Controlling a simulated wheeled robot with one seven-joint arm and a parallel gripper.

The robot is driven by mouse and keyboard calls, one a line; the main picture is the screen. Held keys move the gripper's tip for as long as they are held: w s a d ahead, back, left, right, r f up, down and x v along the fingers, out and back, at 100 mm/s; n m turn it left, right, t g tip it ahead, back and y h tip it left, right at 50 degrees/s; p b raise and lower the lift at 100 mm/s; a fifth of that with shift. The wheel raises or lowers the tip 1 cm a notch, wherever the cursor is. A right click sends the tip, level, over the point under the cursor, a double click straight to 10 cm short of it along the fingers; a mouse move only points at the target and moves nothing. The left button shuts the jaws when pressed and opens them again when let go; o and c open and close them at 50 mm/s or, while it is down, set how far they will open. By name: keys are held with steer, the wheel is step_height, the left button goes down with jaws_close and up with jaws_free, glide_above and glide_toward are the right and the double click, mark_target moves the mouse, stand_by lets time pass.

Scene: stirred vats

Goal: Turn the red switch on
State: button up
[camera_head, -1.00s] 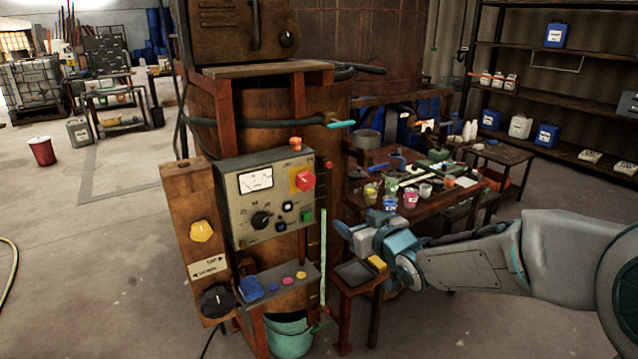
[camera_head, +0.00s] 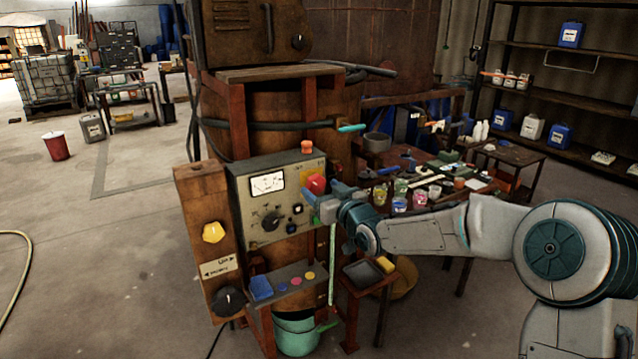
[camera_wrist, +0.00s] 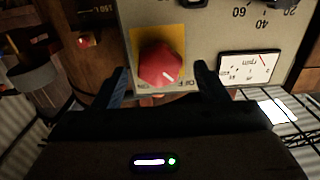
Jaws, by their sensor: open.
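The red switch (camera_head: 316,184) is a red knob on a yellow plate at the right of the grey control panel (camera_head: 246,213). In the wrist view the red switch (camera_wrist: 160,65) appears large, with a white mark on its face and lettering at the plate's lower corners, "OFF" at the right. My gripper (camera_head: 318,203) is at the panel's right side, close to the switch. In the wrist view my gripper (camera_wrist: 163,80) is open, its two dark fingers on either side of the knob. I cannot tell whether they touch it. Nothing is held.
The panel also carries an rpm meter (camera_head: 267,183), a black dial (camera_head: 271,220) and small buttons. A wooden post with a yellow knob (camera_head: 213,232) stands left. A shelf with coloured buttons (camera_head: 290,283) is below. A cluttered table (camera_head: 425,215) stands behind my arm.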

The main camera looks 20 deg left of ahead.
steer(key=shift+x, duration=1.4)
